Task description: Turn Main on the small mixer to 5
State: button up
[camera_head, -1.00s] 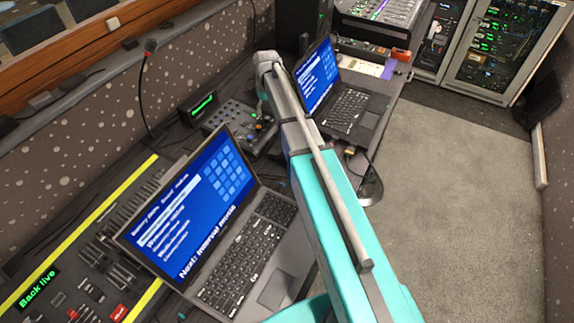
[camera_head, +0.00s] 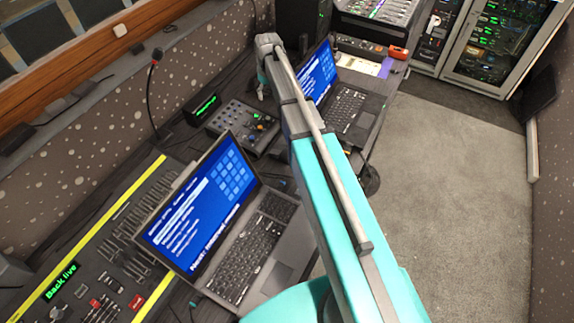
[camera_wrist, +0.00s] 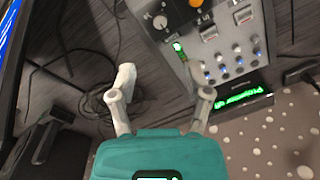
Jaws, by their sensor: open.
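The small mixer (camera_head: 232,122) is a dark grey box with several small knobs on the desk between the two laptops. In the wrist view the mixer (camera_wrist: 190,45) fills the upper right, with a dark round knob, an orange knob at the top edge, and rows of white and blue knobs. I cannot read which knob is Main. My gripper (camera_wrist: 156,70) is open and empty, with its fingers spread. Its right finger overlaps the mixer's edge near a green light; its left finger is over the dark desk. Contact cannot be told. In the head view my arm hides most of the gripper.
An open laptop (camera_head: 205,205) stands in front, and another (camera_head: 345,105) behind my arm. A green-lit display (camera_head: 203,107) and a gooseneck microphone (camera_head: 151,90) stand beside the mixer. Loose cables lie on the desk in the wrist view. The floor (camera_head: 450,190) at right is clear.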

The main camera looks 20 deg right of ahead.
jog(key=s+f+m+b, duration=0.1)
jog(key=s+f+b, duration=0.2)
jog(key=s, duration=0.5)
jog(key=s+f+m+b, duration=0.1)
jog(key=s+f+b, duration=0.3)
jog(key=s, duration=0.5)
jog(key=s+f+m+b, duration=0.1)
jog(key=s+f+b, duration=0.2)
jog(key=s, duration=0.6)
jog(key=shift+s+a+f+h+b, duration=0.3)
jog(key=shift+f+b, duration=0.1)
jog(key=shift+b, duration=0.3)
notch_tip(320, 180, up, 10)
jog(key=p, duration=0.9)
jog(key=shift+f+p, duration=0.15)
jog(key=shift+p, duration=0.2)
dwell(0.5)
